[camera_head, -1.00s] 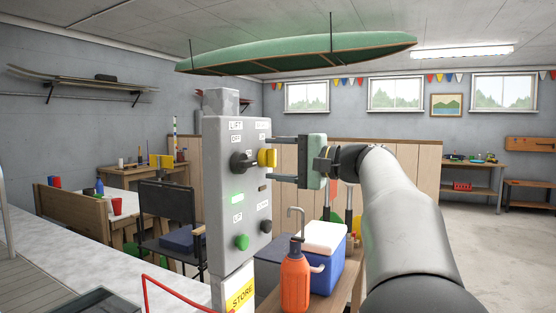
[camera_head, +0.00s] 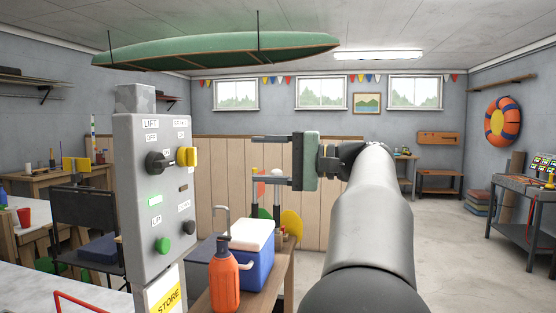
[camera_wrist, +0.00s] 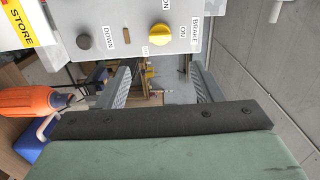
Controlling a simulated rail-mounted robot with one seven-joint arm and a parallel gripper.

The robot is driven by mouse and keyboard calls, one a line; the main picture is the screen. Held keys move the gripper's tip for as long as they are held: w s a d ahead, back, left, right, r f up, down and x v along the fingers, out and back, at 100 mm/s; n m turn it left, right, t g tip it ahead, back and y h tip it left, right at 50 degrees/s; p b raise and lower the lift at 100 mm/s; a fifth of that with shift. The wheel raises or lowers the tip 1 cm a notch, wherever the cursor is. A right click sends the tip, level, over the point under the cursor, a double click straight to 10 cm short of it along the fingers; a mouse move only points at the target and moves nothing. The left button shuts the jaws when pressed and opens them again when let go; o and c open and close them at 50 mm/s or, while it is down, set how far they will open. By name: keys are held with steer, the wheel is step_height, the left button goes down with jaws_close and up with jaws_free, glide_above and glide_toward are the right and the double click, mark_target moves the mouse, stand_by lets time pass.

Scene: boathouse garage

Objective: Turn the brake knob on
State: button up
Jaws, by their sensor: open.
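The yellow brake knob (camera_head: 188,156) sticks out from the upper right of the grey control panel (camera_head: 139,211). In the wrist view the knob (camera_wrist: 160,35) is at top centre, beside labels reading "ON" and "BRAKE". I cannot tell for sure which way its pointer is set. My gripper (camera_head: 253,159) is open and empty, to the right of the knob and apart from it, its fingers pointing at the panel. In the wrist view the knob appears above the gap between the fingers (camera_wrist: 162,85).
A black knob (camera_head: 158,162) is left of the yellow one. Below are a lit green indicator (camera_head: 155,199), a dark indicator (camera_head: 183,188), a green button (camera_head: 162,245) and a dark button (camera_head: 188,227). An orange jug (camera_head: 224,278) and blue cooler (camera_head: 248,262) stand below my gripper.

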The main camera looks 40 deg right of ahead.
steer(key=shift+v, duration=1.25)
steer(key=w+a+f+n+g+h+p, duration=0.1)
steer(key=w+a+f+g+h+p, duration=0.15)
steer(key=a+f+g+p, duration=1.15)
steer(key=s+a+f+n+h+b, duration=0.1)
steer(key=s+a+f+n+h, duration=0.3)
steer(key=s+f, duration=0.4)
steer(key=s+a+f+n+h+b, duration=0.1)
steer(key=s+a+f+n+h, duration=0.3)
steer(key=s+a+f, duration=0.5)
step_height(320, 180, down, 3)
steer(key=shift+s+f+n, duration=0.2)
steer(key=shift+n, duration=0.7)
